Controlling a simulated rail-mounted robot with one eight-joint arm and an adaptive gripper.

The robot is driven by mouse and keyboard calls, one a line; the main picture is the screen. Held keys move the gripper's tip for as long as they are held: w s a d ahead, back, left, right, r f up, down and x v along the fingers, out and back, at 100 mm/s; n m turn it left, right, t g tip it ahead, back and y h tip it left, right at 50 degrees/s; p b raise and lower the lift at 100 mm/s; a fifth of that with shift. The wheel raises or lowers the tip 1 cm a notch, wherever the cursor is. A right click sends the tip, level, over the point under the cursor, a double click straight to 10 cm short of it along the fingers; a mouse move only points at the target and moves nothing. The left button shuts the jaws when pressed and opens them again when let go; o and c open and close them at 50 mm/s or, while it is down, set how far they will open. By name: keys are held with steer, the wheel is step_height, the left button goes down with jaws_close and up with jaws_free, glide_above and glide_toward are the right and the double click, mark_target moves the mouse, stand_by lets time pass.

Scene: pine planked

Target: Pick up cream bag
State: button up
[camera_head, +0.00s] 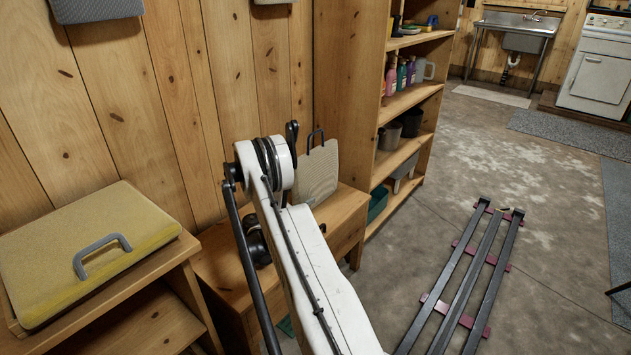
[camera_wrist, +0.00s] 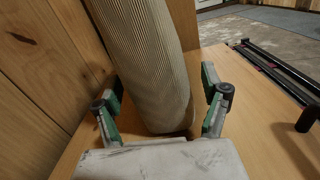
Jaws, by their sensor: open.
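The cream bag (camera_head: 318,172) stands upright on a low wooden bench against the plank wall in the head view, its dark handle on top. My arm hides part of it. In the wrist view its ribbed beige side (camera_wrist: 150,65) fills the space ahead of my gripper (camera_wrist: 162,104). My gripper is open, with one green-padded finger on each side of the bag's near end. Gaps show between both fingers and the bag. In the head view my arm hides the gripper's fingertips.
A yellow bag (camera_head: 85,250) with a grey handle lies on a wooden cabinet at left. A tall wooden shelf (camera_head: 345,75) with bottles and bins stands just beyond the bench. Dark floor rails (camera_head: 465,280) lie at right. The concrete floor (camera_head: 560,215) is otherwise largely clear.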

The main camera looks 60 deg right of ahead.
steer(key=d, duration=0.2)
steer(key=d+b, duration=0.1)
steer(key=shift+s+d+f, duration=0.15)
steer(key=shift+s+d, duration=0.05)
steer(key=shift+d, duration=0.2)
steer(key=shift+d+b, duration=0.35)
steer(key=shift+d, duration=0.05)
steer(key=shift+c, duration=0.4)
steer(key=c, duration=1.4)
